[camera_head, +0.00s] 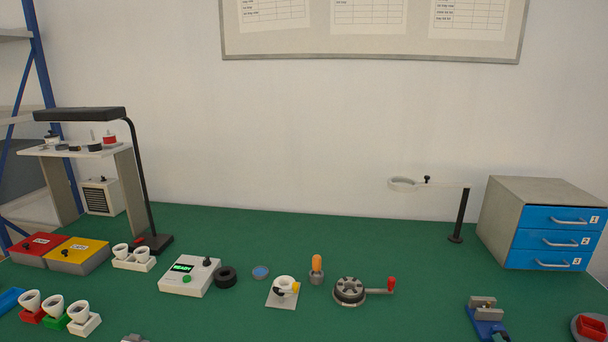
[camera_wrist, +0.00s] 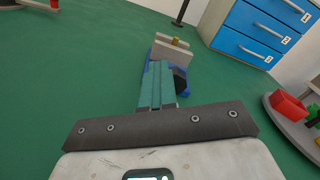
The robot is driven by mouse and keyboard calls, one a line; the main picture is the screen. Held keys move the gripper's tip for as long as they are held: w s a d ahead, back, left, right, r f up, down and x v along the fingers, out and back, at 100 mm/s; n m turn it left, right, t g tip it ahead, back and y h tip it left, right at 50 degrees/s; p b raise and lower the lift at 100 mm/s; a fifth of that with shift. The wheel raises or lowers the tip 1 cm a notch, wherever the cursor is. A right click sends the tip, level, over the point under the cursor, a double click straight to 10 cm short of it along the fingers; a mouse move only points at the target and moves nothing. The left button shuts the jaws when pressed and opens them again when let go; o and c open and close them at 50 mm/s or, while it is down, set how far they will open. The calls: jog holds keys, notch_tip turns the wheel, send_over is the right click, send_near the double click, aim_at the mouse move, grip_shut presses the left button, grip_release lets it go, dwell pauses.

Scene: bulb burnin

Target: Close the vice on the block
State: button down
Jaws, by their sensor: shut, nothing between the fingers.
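The vice (camera_head: 486,323) stands at the right front of the green bench, with a blue body and grey jaws. In the wrist view the vice jaws (camera_wrist: 173,52) are at upper middle. A small brass-coloured block (camera_wrist: 176,41) shows at the jaws; the near jaw hides its lower part, so I cannot tell whether it is gripped. A dark part (camera_wrist: 181,80) of the vice shows right of my fingers. My gripper (camera_wrist: 158,68) has its teal fingers shut and empty. They overlap the vice body in this view; contact is unclear.
A blue drawer cabinet (camera_head: 555,235) stands behind right. A grey round tray (camera_head: 577,325) with a red bin (camera_head: 591,327) is right of the vice. A crank wheel (camera_head: 349,290) is to the left. A black post (camera_head: 460,215) stands behind. Bench around the vice is mostly clear.

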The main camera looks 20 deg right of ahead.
jog(key=shift+s+d+r, duration=0.15)
jog(key=shift+d+r, duration=0.85)
jog(key=shift+r, duration=0.05)
jog(key=shift+h, duration=0.4)
jog(key=shift+r+p, duration=0.25)
jog(key=shift+p, duration=0.15)
jog(key=shift+s+d, duration=0.2)
jog(key=shift+s, duration=0.05)
jog(key=shift+w+a+f+p+v, duration=0.1)
jog(key=shift+v, duration=0.85)
jog(key=shift+w+a+f+p+v, duration=0.1)
jog(key=shift+f+p+v, duration=0.05)
jog(key=shift+v, duration=0.8)
jog(key=shift+a+f+p+v, duration=0.1)
jog(key=shift+v, duration=0.8)
